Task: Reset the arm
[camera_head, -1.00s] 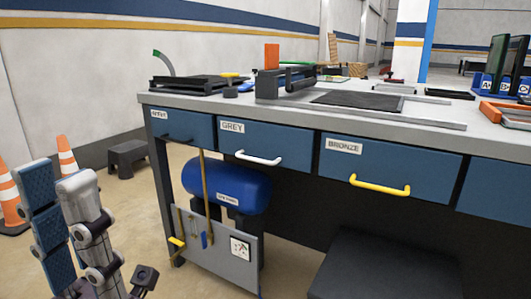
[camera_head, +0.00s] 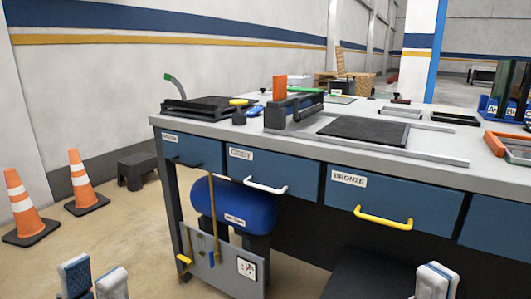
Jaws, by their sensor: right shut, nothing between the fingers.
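My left gripper (camera_head: 94,279) is at the bottom left, in front of the floor. Its two fingers stand apart with a small gap and nothing between them; one blue inner pad shows. My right gripper (camera_head: 435,281) is at the bottom right, in front of the dark space under the workbench. Its fingers are together and it holds nothing. Only the finger ends of both grippers show; the arms behind them are out of the picture.
Two traffic cones (camera_head: 82,183) and a dark step stool (camera_head: 138,170) stand at left. The floor between them and the bench is clear.

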